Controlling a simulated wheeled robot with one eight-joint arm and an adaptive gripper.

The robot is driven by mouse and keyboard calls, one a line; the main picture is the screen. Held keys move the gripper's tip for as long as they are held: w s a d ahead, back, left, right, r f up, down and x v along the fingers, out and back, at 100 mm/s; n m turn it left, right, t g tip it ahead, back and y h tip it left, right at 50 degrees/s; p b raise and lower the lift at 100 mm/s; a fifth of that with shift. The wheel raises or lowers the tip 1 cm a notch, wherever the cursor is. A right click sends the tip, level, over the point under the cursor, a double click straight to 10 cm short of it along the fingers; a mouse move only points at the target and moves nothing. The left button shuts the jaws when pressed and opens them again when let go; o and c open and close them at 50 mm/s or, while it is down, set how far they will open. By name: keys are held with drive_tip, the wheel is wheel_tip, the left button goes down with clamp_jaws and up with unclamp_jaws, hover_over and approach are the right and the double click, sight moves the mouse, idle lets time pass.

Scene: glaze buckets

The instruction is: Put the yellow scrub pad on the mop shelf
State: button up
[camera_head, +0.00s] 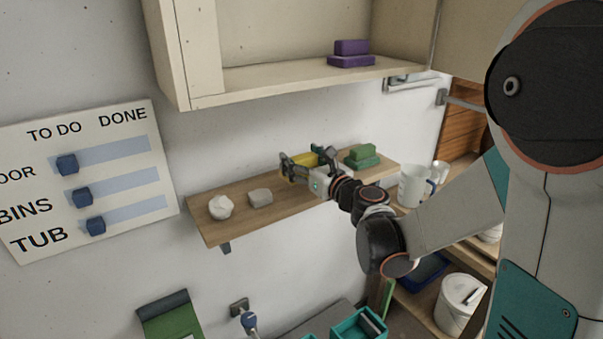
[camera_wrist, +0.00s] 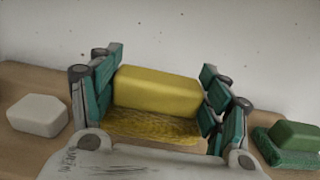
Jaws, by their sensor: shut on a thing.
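The yellow scrub pad (camera_head: 304,159) is a block with a smooth upper part and a rough lower layer. It sits between the fingers of my gripper (camera_head: 312,168), at the wooden wall shelf (camera_head: 235,230). In the wrist view the pad (camera_wrist: 155,90) lies crosswise between the two teal-padded fingers. My gripper is shut on it. No label shows which shelf is the mop shelf.
A green pad (camera_head: 362,156) lies right of my gripper, and a grey block (camera_head: 260,197) and a whitish lump (camera_head: 221,207) lie left, on the same shelf. A purple pad (camera_head: 350,54) rests in the open cabinet (camera_head: 230,85) above.

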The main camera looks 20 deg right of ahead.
drive_tip(key=shift+f+b, duration=0.45)
drive_tip(key=shift+f, duration=1.05)
drive_tip(key=shift+f, duration=0.2)
drive_tip(key=o, duration=1.1)
drive_tip(key=shift+r, duration=0.2)
drive_tip(key=shift+s+d, duration=0.15)
drive_tip(key=shift+s, duration=0.15)
drive_tip(key=p+v, duration=0.1)
drive_tip(key=v, duration=1)
drive_tip(key=shift+s, duration=0.2)
